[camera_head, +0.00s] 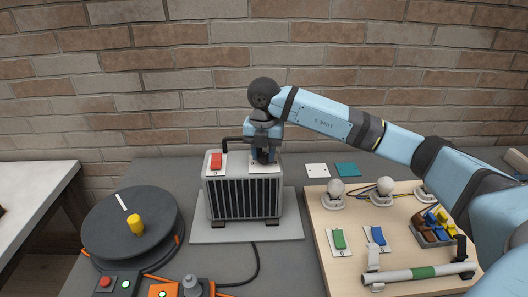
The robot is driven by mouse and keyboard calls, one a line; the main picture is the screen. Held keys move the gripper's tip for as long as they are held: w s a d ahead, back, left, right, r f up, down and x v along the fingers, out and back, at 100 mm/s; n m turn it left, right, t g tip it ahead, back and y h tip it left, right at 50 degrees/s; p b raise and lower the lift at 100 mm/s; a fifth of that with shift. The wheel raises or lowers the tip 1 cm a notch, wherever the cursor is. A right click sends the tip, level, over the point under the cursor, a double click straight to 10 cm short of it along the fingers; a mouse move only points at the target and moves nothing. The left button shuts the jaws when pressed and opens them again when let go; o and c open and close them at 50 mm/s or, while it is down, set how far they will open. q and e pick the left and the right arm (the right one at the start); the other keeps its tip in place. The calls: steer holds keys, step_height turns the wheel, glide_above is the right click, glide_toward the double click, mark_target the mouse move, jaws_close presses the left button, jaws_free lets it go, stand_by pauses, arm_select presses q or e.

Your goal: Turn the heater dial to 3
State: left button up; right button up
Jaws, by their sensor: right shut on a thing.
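The heater (244,198) is a grey box with a black ribbed front, standing on a grey base plate (292,232) in the middle of the table. A red switch (216,161) sits on its top left. My right gripper (264,157) reaches down onto the heater's top right, over a pale plate, and is shut on the heater dial. The gripper hides the dial, so its pointer and setting cannot be read. My left gripper is not in view.
A dark turntable (104,238) with a yellow knob stands at left. A wooden board (318,212) with bulbs, switches and a tube lies at right. White and teal tiles (347,169) lie behind it. A black cable runs from the heater toward the front control boxes (118,284).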

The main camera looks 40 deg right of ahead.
mark_target(264, 154)
steer(key=m, duration=0.6)
steer(key=shift+p, duration=0.4)
stand_by(0.3)
steer(key=o, duration=0.9)
steer(key=shift+o, duration=0.2)
steer(key=shift+r, duration=0.15)
step_height(264, 154, up, 14)
steer(key=shift+f, duration=0.25)
